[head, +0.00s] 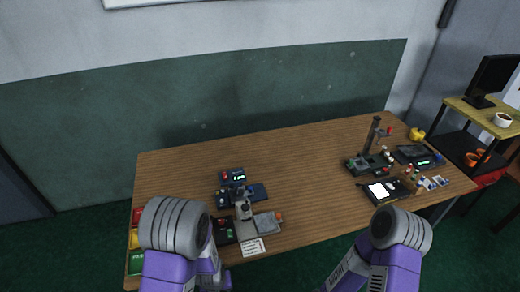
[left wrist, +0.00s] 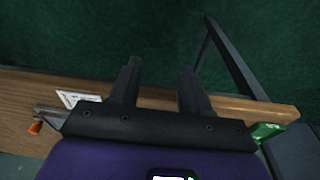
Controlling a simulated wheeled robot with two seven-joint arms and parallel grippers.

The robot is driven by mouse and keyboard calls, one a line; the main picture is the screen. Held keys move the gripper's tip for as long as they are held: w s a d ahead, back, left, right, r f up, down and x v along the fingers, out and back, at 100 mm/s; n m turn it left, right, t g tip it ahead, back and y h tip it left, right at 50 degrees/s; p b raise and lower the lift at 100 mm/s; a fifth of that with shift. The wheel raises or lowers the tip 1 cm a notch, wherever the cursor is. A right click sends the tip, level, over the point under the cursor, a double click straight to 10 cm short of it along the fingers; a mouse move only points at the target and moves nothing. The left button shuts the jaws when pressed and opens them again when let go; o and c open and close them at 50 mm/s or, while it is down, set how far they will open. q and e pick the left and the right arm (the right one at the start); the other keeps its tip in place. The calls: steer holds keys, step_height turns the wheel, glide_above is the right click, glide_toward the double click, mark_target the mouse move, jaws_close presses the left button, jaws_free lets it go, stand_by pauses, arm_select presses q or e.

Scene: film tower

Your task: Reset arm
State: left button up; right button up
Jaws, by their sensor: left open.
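My left gripper (left wrist: 158,72) shows in the left wrist view with its two dark fingers apart and nothing between them. It hangs by the edge of the wooden table (left wrist: 225,103), with green floor beyond the fingertips. In the head view both of my arms come in at the bottom edge, bent downward. Neither gripper can be made out there, and my right gripper is out of view.
On the table (head: 300,160) a microscope-like device (head: 244,208) and a white card (head: 252,247) stand left of centre. Coloured boxes (head: 136,262) line the left end. A stand (head: 370,140) and a white-screened device (head: 382,190) are right. The table's middle is clear.

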arm_select(q)
steer(key=s+d+f+g+h, duration=0.1)
steer(key=s+d+f+h, duration=0.2)
steer(key=s+f, duration=0.3)
steer(key=shift+s+d+f+h+b, duration=0.15)
steer(key=shift+s+d+h+b, duration=0.35)
steer(key=shift+s, duration=0.65)
